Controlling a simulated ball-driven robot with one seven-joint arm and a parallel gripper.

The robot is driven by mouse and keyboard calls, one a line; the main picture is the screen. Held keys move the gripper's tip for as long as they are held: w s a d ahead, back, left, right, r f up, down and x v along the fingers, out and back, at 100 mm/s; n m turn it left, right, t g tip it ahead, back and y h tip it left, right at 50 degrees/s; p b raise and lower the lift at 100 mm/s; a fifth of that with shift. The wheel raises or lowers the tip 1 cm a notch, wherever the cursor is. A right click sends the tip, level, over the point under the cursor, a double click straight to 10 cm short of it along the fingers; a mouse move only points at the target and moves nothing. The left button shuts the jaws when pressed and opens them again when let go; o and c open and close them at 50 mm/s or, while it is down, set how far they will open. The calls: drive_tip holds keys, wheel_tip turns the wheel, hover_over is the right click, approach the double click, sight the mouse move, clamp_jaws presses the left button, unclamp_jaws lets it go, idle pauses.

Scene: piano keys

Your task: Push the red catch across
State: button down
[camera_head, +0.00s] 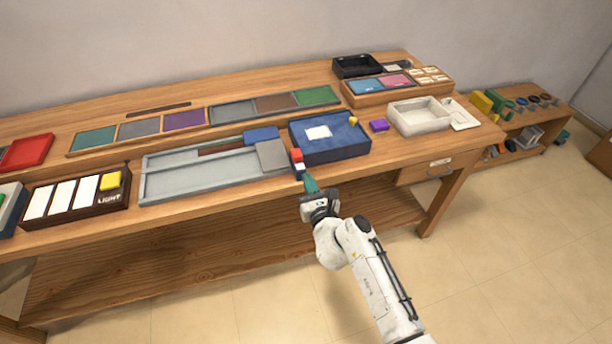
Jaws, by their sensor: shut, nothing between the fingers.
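A small red catch (296,154) with a white part below it stands at the left front edge of the blue box (341,147), beside the right end of the grey tray (160,190). My gripper (309,183) is just below and slightly right of the catch in the picture, at the table's front edge. Its greenish fingers are shut and hold nothing. The fingertips are very near the white part under the catch; I cannot tell whether they touch.
Coloured panels line the back. The floor in front is clear.

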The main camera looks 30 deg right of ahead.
drive_tip(key=v, duration=0.7)
drive_tip(key=shift+b, duration=0.4)
